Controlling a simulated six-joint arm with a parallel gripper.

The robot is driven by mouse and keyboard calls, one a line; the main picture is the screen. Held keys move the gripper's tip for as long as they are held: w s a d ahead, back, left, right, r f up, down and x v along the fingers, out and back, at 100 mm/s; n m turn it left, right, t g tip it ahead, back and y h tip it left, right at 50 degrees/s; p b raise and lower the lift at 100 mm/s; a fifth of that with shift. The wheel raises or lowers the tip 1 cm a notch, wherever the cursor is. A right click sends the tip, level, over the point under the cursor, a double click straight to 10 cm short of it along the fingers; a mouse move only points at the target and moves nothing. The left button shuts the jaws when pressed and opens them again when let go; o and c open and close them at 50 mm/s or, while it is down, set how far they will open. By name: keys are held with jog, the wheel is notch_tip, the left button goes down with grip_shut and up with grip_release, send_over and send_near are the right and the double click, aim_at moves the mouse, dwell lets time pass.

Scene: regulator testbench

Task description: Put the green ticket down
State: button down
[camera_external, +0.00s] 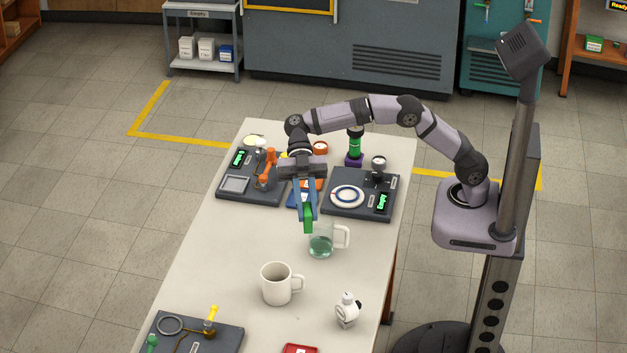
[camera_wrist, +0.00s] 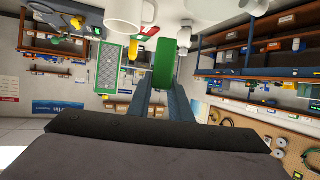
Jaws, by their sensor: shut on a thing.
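The green ticket (camera_external: 307,218) is a small flat green piece between the blue fingertips of my gripper (camera_external: 305,205). It hangs below the fingers, just behind and left of the clear glass mug of green liquid (camera_external: 320,246). I cannot tell its exact height or whether it touches the table (camera_external: 225,235). In the wrist view the green ticket (camera_wrist: 165,63) stands out from the tips of the two fingers of my gripper (camera_wrist: 164,88). My gripper is shut on it.
A white mug (camera_external: 276,285) and a white device (camera_external: 347,310) stand nearer the camera. Behind are two dark testbench units, one with an orange lever (camera_external: 267,168), one with a round dial plate (camera_external: 347,196). A red item (camera_external: 299,349) lies at the front. The table's left middle is clear.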

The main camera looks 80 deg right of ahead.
jog(key=w+a+m+t, duration=0.5)
jog(key=w+d+f+m+t+h, duration=0.2)
jog(key=w+d+m+t, duration=0.25)
jog(key=w, duration=0.25)
jog(key=w+d+f+m+t+h, duration=0.1)
jog(key=w+d+f+m+t, duration=0.3)
jog(key=w, duration=0.4)
jog(key=shift+n+t, duration=0.25)
jog(key=shift+s+a+f+b, duration=0.15)
jog(key=shift+f+b, duration=0.2)
jog(key=shift+f, duration=1.8)
jog(key=shift+s+d+f+b, duration=0.1)
jog(key=shift+f+b, duration=0.2)
jog(key=shift+f, duration=1.8)
jog(key=shift+f+b, duration=0.2)
jog(key=shift+b, duration=0.2)
jog(key=c, duration=1.6)
grip_release()
